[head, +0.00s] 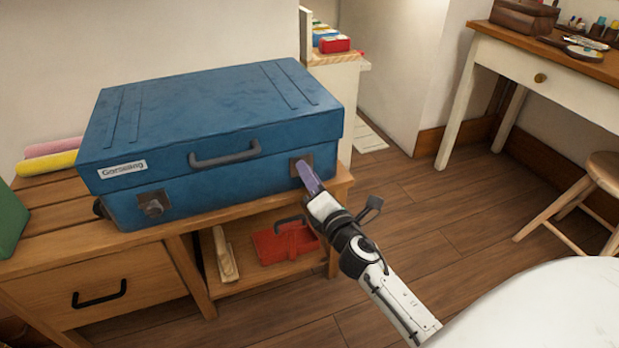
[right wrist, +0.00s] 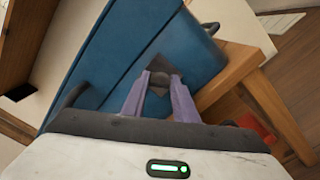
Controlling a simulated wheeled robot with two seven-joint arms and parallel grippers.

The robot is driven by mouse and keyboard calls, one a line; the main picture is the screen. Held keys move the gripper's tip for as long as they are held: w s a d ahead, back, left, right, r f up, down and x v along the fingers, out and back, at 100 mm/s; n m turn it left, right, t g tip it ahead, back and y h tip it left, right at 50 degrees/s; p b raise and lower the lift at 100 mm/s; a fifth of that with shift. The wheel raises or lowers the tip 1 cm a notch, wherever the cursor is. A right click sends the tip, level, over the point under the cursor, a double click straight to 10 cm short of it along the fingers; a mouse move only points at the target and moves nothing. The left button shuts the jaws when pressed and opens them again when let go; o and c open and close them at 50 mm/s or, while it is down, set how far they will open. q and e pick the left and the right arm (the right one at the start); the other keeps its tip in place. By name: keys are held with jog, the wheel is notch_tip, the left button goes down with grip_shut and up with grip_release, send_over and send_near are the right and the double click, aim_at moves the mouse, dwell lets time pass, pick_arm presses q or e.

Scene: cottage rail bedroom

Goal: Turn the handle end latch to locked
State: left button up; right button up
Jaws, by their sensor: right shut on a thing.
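A closed blue suitcase (head: 215,135) lies flat on the wooden bench, with a grey carry handle (head: 226,156) on its front. The right-hand latch (head: 303,160) is a dark square plate near the front's right end. My right gripper (head: 306,172) has its purple fingers at this latch, shut on its knob. In the right wrist view the latch (right wrist: 163,67) shows as a dark plate turned cornerwise between the fingertips; the fingers hide part of the knob, and its angle is unclear. Another latch (head: 152,204) sits at the front's left end, untouched. My left gripper is out of view.
The bench (head: 100,270) has a drawer and an open shelf with a red caddy (head: 285,243) below the suitcase, close under my right gripper. Rolls (head: 48,162) lie behind left. A stool (head: 585,200) and desk (head: 550,60) stand right; the floor between is clear.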

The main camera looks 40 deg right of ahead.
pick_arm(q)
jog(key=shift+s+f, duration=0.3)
pick_arm(e)
jog(key=m, duration=0.6)
jog(key=shift+f+m, duration=0.15)
jog(key=shift+m, duration=0.25)
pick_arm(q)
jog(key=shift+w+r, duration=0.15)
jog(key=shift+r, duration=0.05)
pick_arm(e)
jog(key=o, duration=1)
jog(key=shift+s, duration=0.15)
